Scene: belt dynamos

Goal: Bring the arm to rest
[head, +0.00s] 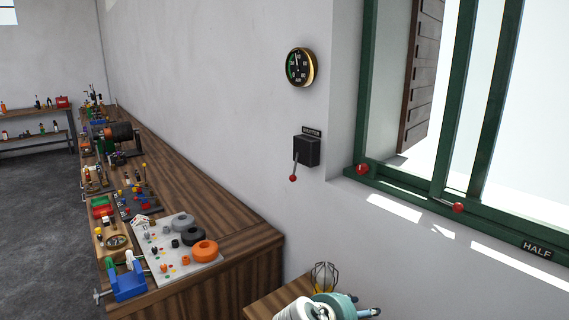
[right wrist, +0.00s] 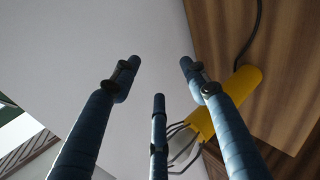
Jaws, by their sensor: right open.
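My right gripper (right wrist: 160,74) fills the right wrist view. Its three blue fingers are spread apart, with nothing between them. Behind the fingers, a yellow cylinder (right wrist: 240,90) with dark wires lies against a brown wooden surface; I see no contact with it for certain. In the head view, a white and teal part of my own arm shows at the bottom edge, beside a small wooden table (head: 268,302). A yellow thing with dark wire loops (head: 321,279) stands just behind that part. My left gripper is not in view.
A long wooden bench (head: 235,235) along the wall carries a blue vise (head: 127,284), a grey board (head: 205,262) with rings, and several small parts. A black lever box (head: 307,151) and a round gauge (head: 300,67) hang on the wall. A green window frame (head: 445,205) is at right.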

